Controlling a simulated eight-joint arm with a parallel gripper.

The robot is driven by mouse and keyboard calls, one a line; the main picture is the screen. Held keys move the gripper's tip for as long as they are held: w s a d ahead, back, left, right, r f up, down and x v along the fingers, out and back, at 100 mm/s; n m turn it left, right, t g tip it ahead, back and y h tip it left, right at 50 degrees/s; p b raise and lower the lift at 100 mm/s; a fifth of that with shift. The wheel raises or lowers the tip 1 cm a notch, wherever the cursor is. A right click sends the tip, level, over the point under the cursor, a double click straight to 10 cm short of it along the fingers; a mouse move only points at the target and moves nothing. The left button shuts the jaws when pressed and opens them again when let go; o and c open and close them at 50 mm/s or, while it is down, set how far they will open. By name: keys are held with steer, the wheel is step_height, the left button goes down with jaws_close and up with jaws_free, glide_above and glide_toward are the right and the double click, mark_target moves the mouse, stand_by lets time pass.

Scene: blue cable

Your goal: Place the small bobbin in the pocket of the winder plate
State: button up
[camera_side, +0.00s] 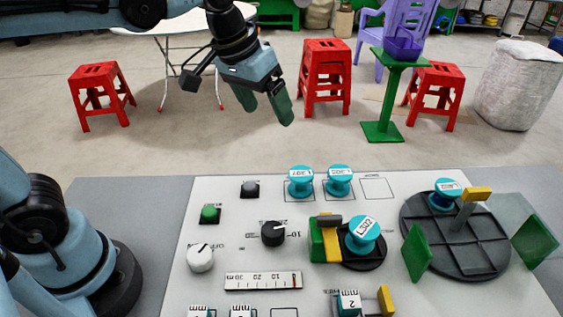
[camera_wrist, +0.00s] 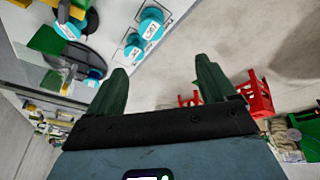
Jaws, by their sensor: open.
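My gripper (camera_side: 266,108) is open and empty, high above the far side of the panel. Its two green fingers also show apart in the wrist view (camera_wrist: 162,68). Two teal bobbins stand in outlined squares at the panel's back, the left one (camera_side: 300,182) and the right one (camera_side: 339,181). A larger-looking teal bobbin (camera_side: 362,236) sits on a small black disc beside a green and yellow block. Another bobbin (camera_side: 447,194), with a dark blue middle, stands on the large dark round plate (camera_side: 470,250) near a yellow-topped post.
Green flaps stand beside the round plate, left (camera_side: 417,252) and right (camera_side: 536,239). Knobs, a green button (camera_side: 209,214) and a ruler strip (camera_side: 263,281) occupy the panel's left part. An empty outlined square (camera_side: 377,188) lies right of the back bobbins. Red stools stand on the floor behind.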

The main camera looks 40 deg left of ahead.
steer(key=s+a+f+t+y, duration=0.1)
steer(key=s+a+f+t, duration=0.2)
steer(key=s+a+f, duration=0.3)
steer(key=shift+s+f, duration=0.35)
steer(key=shift+s, duration=0.4)
